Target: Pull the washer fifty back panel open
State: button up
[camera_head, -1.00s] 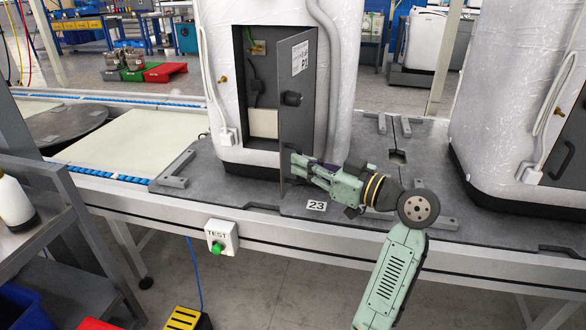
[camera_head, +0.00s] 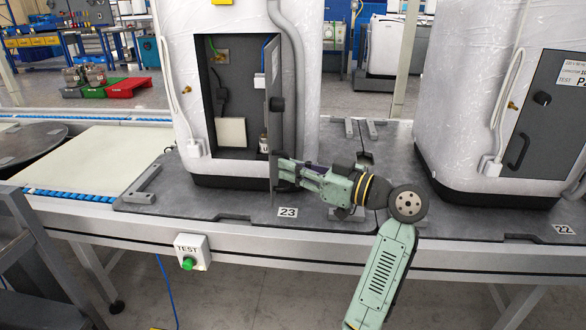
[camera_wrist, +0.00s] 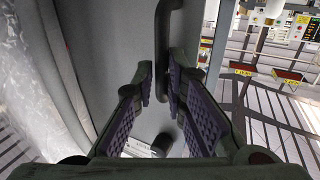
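The dark grey back panel (camera_head: 274,90) of the middle white washer (camera_head: 178,60) stands swung out, nearly edge-on in the head view. The opening beside it shows a dark interior with a green wire and a pale block. My gripper (camera_head: 276,172) is at the lower part of the panel, on its outer side. In the wrist view the panel (camera_wrist: 110,35) fills the left and middle, and its dark bar handle (camera_wrist: 163,50) runs between my fingertips (camera_wrist: 158,80). The fingers are apart, with a gap beside the handle; the contact is partly hidden.
A second wrapped washer (camera_head: 465,90) with a closed dark panel (camera_head: 555,110) stands to the right. A TEST button box (camera_head: 192,252) hangs on the conveyor's front edge. A grey bracket (camera_head: 140,196) lies left of the middle washer. A number 23 plate (camera_head: 288,212) lies below my gripper.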

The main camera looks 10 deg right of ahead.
jog(key=shift+o, duration=1.3)
jog(key=shift+w+d+f, duration=0.1)
jog(key=shift+w, duration=0.2)
jog(key=shift+o, duration=1)
jog(key=shift+s, duration=0.1)
jog(key=shift+s, duration=0.1)
jog(key=v, duration=1.1)
jog(key=shift+s+d, duration=0.3)
